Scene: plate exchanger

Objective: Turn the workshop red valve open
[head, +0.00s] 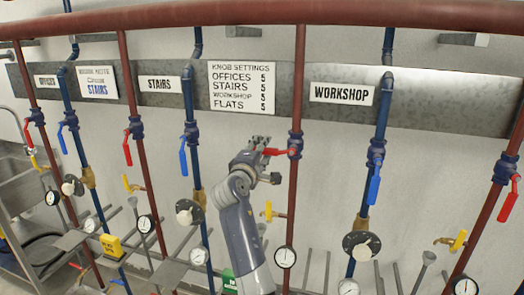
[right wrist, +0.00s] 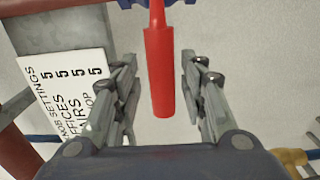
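The red valve handle (head: 274,152) on the red pipe just left of the WORKSHOP sign (head: 341,93) points left, across its pipe. My right gripper (head: 263,160) is at this handle. In the right wrist view the red handle (right wrist: 159,75) lies between the two open fingers, with a gap on each side. The valve body on the pipe (head: 295,146) is dark blue. My left gripper is not in view.
Other red handles (head: 127,153) and blue handles (head: 374,185) hang on neighbouring pipes. Below are gauges (head: 285,257), a round knob (head: 361,245) and yellow taps (head: 268,212). A KNOB SETTINGS sign (head: 241,88) is up and left of the gripper.

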